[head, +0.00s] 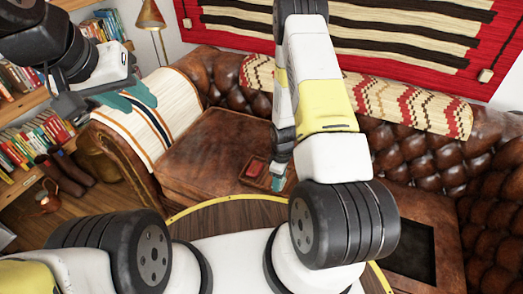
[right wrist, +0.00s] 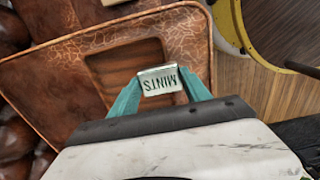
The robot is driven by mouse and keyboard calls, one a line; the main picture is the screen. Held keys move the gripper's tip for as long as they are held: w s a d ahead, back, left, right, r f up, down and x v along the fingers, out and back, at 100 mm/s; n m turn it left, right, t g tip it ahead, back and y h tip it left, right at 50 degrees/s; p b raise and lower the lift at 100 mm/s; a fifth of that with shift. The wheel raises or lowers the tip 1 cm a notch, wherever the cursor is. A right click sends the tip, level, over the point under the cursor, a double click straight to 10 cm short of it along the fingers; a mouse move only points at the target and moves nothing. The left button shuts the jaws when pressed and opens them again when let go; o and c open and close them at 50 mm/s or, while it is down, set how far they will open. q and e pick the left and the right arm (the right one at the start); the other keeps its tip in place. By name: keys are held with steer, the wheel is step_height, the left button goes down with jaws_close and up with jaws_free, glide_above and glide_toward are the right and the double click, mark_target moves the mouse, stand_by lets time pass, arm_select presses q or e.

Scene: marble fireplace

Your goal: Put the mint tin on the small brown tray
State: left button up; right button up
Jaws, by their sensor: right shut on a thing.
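My left gripper (head: 128,97) looks open and empty, away at the upper left.
A red item (head: 256,168) lies at the tray. The leather sofa (head: 205,150) has a striped throw (head: 125,120) over its left arm. Bookshelves (head: 25,145) stand at the left.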

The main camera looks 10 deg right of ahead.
glide_above(268, 176)
steer(key=shift+s+f, duration=0.25)
steer(key=shift+f, duration=0.15)
steer(key=shift+w+a+f, duration=0.1)
steer(key=shift+w+f, duration=0.1)
steer(key=shift+f, duration=1.55)
steer(key=o, duration=1.3)
steer(key=shift+f, duration=0.15)
steer(key=shift+o, duration=0.2)
